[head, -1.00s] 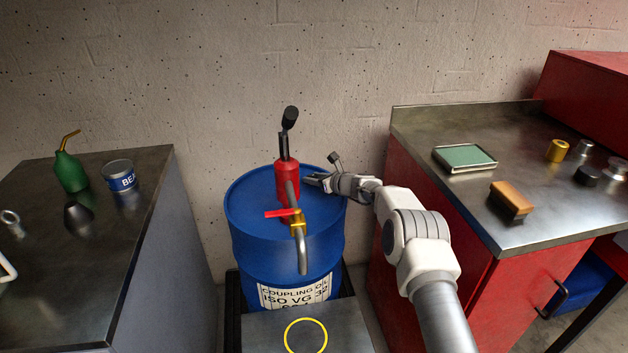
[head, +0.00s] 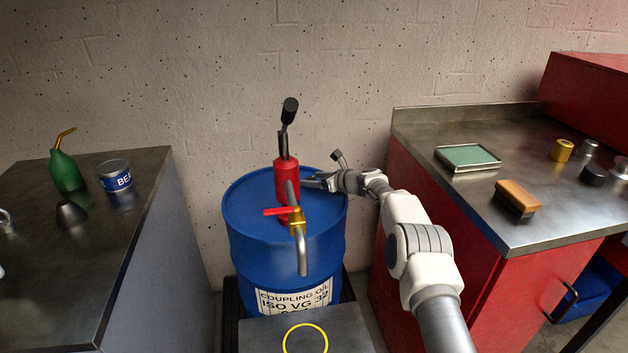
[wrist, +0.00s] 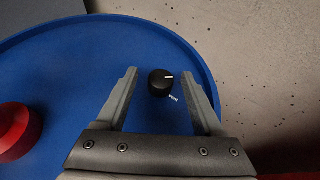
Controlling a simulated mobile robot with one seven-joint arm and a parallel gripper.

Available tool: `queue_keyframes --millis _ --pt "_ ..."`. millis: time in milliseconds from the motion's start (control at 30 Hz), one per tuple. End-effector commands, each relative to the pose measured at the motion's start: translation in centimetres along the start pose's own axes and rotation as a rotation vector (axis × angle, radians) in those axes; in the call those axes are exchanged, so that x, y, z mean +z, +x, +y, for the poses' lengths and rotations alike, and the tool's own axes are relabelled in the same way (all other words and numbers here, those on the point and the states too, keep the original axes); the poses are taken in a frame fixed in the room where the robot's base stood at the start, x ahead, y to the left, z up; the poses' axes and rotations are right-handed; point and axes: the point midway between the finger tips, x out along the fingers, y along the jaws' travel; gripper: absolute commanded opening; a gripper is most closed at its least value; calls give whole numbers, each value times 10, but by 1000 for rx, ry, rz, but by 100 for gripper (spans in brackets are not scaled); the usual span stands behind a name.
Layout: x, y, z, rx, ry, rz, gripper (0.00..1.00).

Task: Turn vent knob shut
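The vent knob (wrist: 160,83) is a small black round knob with a white pointer line, on top of the blue drum (head: 250,210). A white mark with small lettering lies on the drum top just beside it. In the wrist view my gripper (wrist: 166,84) is open, with one finger on each side of the knob and a gap to both. The knob sits between the fingertips; whether they are down at its height I cannot tell.
A red hand pump (head: 286,178) with a brass valve (head: 297,218), red lever and bent spout stands on the drum. The left bench (head: 110,240) holds a green oil can (head: 65,172) and a tin (head: 115,176). The right bench (head: 450,195) stands close to my arm.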

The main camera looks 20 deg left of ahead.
Motion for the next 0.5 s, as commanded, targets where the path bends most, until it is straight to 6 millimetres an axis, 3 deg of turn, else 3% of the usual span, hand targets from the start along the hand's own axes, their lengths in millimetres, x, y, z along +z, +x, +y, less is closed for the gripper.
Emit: queue_keyframes --millis 267,500 --pt "-1 -2 -2 -2 2 2 69" --pt "-1 -18 -4 -5 6 3 69"
